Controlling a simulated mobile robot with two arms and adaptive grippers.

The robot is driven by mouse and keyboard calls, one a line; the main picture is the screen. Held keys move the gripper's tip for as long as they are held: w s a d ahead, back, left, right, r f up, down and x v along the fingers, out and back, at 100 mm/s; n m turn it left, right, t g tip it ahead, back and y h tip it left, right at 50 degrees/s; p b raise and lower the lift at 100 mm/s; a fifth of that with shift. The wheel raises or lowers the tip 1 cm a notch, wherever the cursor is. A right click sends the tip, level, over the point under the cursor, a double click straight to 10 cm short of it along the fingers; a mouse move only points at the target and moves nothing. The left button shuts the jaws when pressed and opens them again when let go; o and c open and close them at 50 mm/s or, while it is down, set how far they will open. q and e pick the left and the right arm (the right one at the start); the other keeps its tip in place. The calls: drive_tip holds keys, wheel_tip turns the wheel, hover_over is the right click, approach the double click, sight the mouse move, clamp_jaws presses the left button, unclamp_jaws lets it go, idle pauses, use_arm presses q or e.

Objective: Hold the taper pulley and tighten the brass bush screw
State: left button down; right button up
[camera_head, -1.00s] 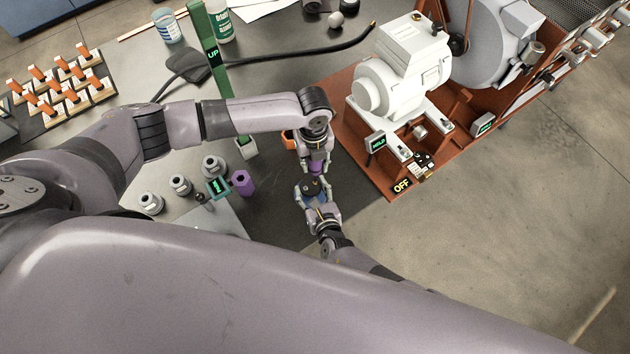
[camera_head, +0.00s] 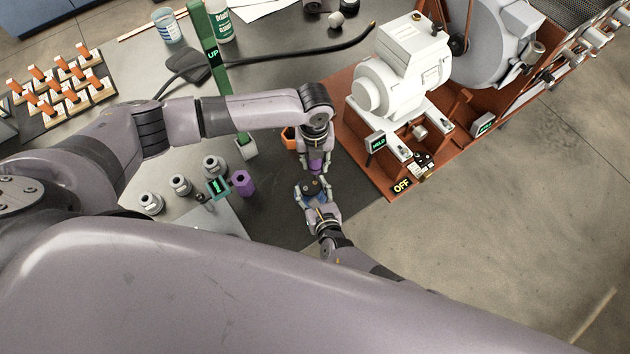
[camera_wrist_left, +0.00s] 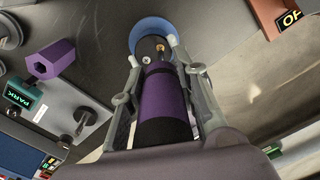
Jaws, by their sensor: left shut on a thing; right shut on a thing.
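My left gripper (camera_head: 316,168) points down and is shut on a purple driver with a black grip. The purple driver (camera_wrist_left: 165,92) lies between its fingers in the left wrist view, pointing at a dark pulley with a blue rim (camera_wrist_left: 150,27). A small brass screw (camera_wrist_left: 160,47) shows on the pulley's dark face; whether the driver tip touches it is hard to tell. In the head view the pulley (camera_head: 311,187) sits just below my left gripper. My right gripper (camera_head: 322,206) is shut on the pulley from below. The driver's tip is hidden.
A purple hexagonal holder (camera_head: 243,183) stands by the PARK display (camera_head: 217,187), beside several metal fittings on a plate. The white motor (camera_head: 400,70) on its red-brown base (camera_head: 365,150), with the OFF label (camera_head: 402,186), is close on the right. An orange cup (camera_head: 289,139) stands behind my left gripper.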

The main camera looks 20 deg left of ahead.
use_arm(q)
drive_tip(key=shift+r, duration=0.65)
drive_tip(key=shift+r, duration=0.1)
drive_tip(key=shift+r, duration=2.4)
use_arm(e)
drive_tip(key=o, duration=1.5)
